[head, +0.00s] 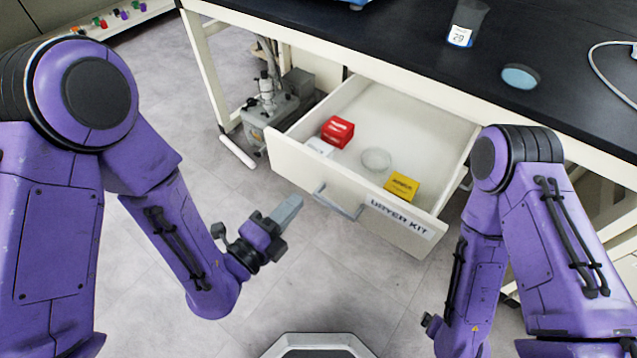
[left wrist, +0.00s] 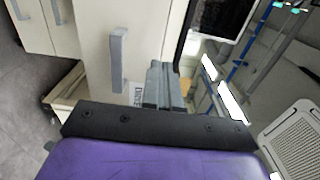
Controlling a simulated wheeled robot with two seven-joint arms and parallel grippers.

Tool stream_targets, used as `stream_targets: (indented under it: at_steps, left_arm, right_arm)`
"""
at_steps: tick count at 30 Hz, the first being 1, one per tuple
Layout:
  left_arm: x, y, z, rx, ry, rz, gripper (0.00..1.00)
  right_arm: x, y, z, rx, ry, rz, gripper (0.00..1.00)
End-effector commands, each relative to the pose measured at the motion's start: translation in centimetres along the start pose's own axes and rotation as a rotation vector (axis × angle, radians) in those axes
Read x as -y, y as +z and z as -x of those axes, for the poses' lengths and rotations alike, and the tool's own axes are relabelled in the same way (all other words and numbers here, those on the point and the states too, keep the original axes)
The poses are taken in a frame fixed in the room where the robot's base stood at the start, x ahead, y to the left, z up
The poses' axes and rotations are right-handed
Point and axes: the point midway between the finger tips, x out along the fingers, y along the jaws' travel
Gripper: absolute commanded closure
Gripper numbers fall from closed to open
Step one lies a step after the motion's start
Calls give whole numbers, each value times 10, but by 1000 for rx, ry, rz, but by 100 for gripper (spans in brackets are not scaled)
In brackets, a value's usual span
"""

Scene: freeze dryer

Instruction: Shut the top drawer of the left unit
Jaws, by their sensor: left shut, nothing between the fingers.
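The open drawer (head: 345,185) is pulled well out from under the dark benchtop. Its cream front carries a grey handle (head: 338,201) and a "DRYER KIT" label. My left gripper (head: 289,209) is shut and empty, in front of the drawer front and to the left of the handle, seemingly apart from it. In the left wrist view, the shut fingers (left wrist: 164,85) overlap the drawer front (left wrist: 150,40), beside the label; a grey handle (left wrist: 118,60) shows to their left. My right arm is at the right, its gripper out of view.
Inside the drawer are a red box (head: 337,131), a yellow box (head: 401,187), a white box (head: 320,147) and a clear round dish (head: 376,160). A pump (head: 268,100) stands on the floor left of the drawer. The floor before the drawer is clear.

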Motion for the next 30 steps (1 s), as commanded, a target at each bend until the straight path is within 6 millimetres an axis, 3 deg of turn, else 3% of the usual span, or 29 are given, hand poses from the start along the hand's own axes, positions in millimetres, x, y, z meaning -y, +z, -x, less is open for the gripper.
stream_targets:
  at_steps: [1,5,9,12,16,30]
  left_arm:
    - [-10,1,-9,3,-8,-1,100]
    - [-11,1,-27,5,-9,2,100]
    - [-3,1,-56,4,-4,5,100]
    - [1,1,-73,3,0,6,100]
    - [0,1,-87,3,1,4,100]
    - [-1,1,-93,2,2,2,100]
  right_arm:
    - [2,8,-20,0,0,0,0]
    - [4,20,-48,0,0,0,0]
    - [5,21,-52,0,0,0,0]
    - [4,18,-43,0,0,0,0]
    - [4,17,-42,0,0,0,0]
    - [4,18,-42,0,0,0,0]
